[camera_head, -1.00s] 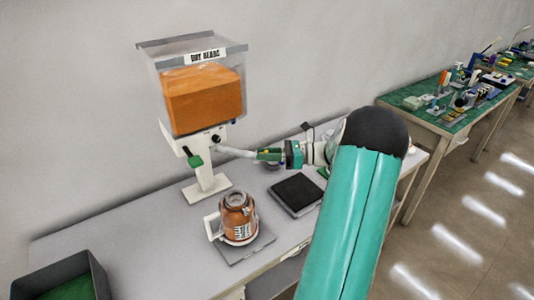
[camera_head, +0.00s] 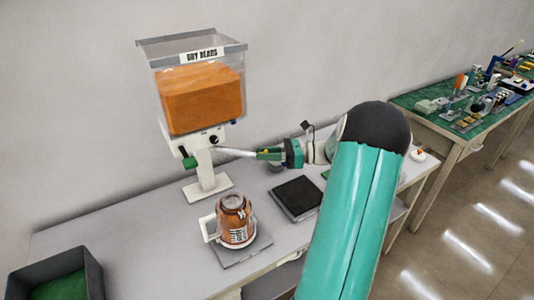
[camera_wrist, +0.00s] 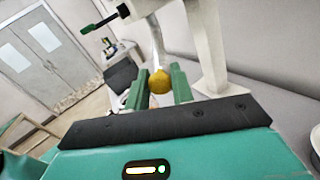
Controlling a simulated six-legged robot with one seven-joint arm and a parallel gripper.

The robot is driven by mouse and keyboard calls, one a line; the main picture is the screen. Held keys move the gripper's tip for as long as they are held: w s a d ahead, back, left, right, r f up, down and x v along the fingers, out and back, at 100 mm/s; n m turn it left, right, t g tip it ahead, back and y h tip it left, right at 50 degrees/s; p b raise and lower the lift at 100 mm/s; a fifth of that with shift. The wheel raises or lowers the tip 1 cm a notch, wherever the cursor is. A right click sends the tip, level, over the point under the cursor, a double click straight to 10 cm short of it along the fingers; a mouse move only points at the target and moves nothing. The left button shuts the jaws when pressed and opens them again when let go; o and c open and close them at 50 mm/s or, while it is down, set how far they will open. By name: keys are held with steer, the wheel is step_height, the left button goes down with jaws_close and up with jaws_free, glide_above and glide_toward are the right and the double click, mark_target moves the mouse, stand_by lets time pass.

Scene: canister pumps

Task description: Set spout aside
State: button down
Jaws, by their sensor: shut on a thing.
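The spout (camera_head: 234,151) is a thin pale grey tube. It reaches from my gripper toward the white stand of the bead dispenser (camera_head: 206,140), just below its black knob. In the wrist view, my gripper (camera_wrist: 159,84) has its two green fingers closed on the spout's near end, where a round yellow piece (camera_wrist: 159,82) shows. The grey tube (camera_wrist: 156,47) runs away beyond it beside the white stand. I cannot tell whether the spout's far end touches the dispenser. In the head view, my gripper (camera_head: 265,154) is above the table, right of the dispenser.
A dark open bin (camera_head: 95,272) is at lower left. A cluttered green bench (camera_head: 440,103) stands at right.

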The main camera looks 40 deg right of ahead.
steer(key=shift+d, duration=0.1)
steer(key=c, duration=1.2)
jaws_free()
steer(key=shift+w, duration=0.15)
steer(key=v, duration=1.4)
